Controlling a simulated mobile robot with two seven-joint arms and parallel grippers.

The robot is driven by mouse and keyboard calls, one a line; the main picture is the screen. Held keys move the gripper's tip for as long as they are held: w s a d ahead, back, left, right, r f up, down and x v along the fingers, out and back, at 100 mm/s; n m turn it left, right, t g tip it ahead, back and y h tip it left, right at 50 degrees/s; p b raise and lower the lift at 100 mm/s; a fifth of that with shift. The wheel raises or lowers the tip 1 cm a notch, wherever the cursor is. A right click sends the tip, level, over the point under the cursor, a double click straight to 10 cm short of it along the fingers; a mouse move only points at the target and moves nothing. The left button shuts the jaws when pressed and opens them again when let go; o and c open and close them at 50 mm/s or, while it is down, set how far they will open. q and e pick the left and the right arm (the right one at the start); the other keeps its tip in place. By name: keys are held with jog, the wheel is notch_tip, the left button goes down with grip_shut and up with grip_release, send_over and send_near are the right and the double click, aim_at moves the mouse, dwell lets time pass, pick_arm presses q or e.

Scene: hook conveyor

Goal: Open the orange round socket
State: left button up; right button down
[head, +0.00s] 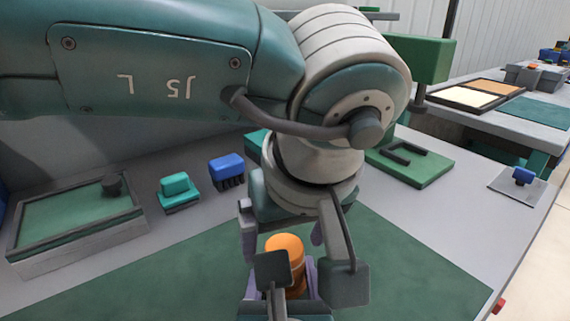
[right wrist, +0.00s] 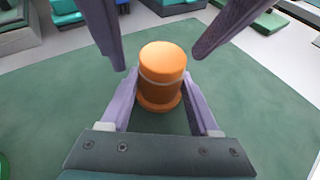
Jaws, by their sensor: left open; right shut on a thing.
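The orange round socket (head: 285,246) stands upright on the green mat (head: 421,271), with a rounded cap above a paler seam and a wider base. It shows fully in the right wrist view (right wrist: 162,75). My right gripper (right wrist: 159,92) is shut on the socket, its purple fingers on both sides of the lower body. My left gripper (head: 281,242) comes from above and is open. Its two purple fingers hang on either side of the cap, apart from it in the right wrist view. Dark gripper parts hide the socket's lower part in the head view.
A green framed tray (head: 75,222), a teal block (head: 178,190) and a blue connector (head: 227,170) stand at the left. A green fixture (head: 412,160) stands behind at the right. A small blue part (head: 522,175) lies far right. The mat around the socket is clear.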

pick_arm(q)
jog(key=shift+f, duration=0.2)
pick_arm(e)
jog(key=shift+s+d+f, duration=0.1)
jog(key=shift+f, duration=0.15)
pick_arm(q)
grip_shut()
dwell(0.4)
jog(key=shift+r, duration=0.1)
jog(key=shift+w+r, duration=0.1)
jog(key=shift+r, duration=0.2)
jog(key=shift+r, duration=0.1)
dwell(0.6)
jog(key=shift+r, duration=0.95)
